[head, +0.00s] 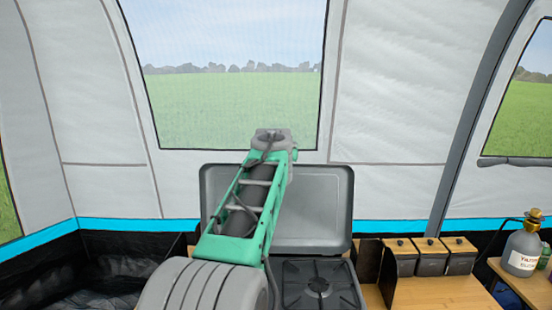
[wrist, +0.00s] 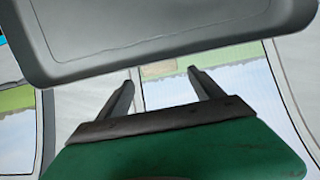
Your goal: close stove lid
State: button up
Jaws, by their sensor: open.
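The stove lid (head: 318,210) is a grey panel with rounded corners, standing raised behind the stove (head: 318,284) in the head view. A black burner grate shows on the stove at the lower right of my arm. My arm covers the left part of the lid and stove. In the wrist view the lid (wrist: 170,30) fills the top, its edge just beyond my fingertips. My gripper (wrist: 163,76) is open, with two dark fingers apart and nothing between them. The head view does not show the fingers clearly.
Several grey canisters with wooden lids (head: 430,257) stand right of the stove on a wooden counter (head: 440,293). A grey bottle (head: 522,250) stands on a surface at the far right. The tent wall (head: 390,110) is close behind the lid.

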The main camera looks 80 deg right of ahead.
jog(key=p+x, duration=0.1)
jog(key=x, duration=0.3)
jog(key=shift+w+d+f, duration=0.1)
jog(key=shift+d+f, duration=0.05)
jog(key=shift+d, duration=0.2)
jog(key=shift+c, duration=0.4)
grip_shut()
